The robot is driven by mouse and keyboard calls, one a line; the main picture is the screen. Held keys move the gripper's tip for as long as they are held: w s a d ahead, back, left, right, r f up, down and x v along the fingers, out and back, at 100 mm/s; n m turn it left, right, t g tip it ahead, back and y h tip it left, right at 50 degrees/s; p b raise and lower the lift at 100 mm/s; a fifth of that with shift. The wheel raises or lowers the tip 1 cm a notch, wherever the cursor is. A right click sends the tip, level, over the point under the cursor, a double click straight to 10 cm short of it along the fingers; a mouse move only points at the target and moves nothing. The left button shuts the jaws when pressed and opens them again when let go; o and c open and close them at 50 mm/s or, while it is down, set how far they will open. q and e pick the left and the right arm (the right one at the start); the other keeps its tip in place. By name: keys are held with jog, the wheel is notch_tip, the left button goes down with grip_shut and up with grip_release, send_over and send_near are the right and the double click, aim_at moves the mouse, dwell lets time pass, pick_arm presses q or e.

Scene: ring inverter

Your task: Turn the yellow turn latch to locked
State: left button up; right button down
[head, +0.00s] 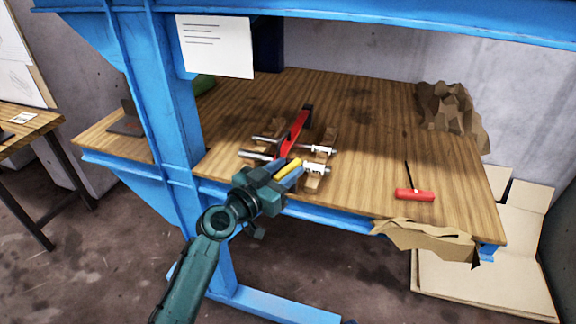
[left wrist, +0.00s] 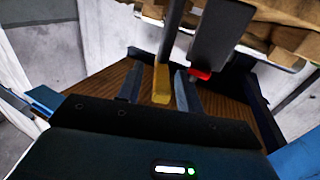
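The yellow turn latch (head: 288,170) is at the near end of a device with metal rods, a red bar (head: 295,131) and wooden blocks on the workbench. My left gripper (head: 284,169) reaches in from the front edge, its two fingers on either side of the latch. In the left wrist view the latch (left wrist: 161,84) stands between the open fingers (left wrist: 158,92), with a visible gap on its left and a narrower one on its right. The latch's locked or unlocked marking cannot be read. My right gripper is not in view.
The wooden workbench (head: 365,130) has clear room right of the device. A red-handled screwdriver (head: 414,194) lies near the front right. Crumpled brown cardboard (head: 450,112) is at the back right. A blue post (head: 165,100) stands left of the device.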

pick_arm(q)
jog(key=shift+w+d, duration=0.35)
jog(key=shift+w, duration=0.1)
grip_shut()
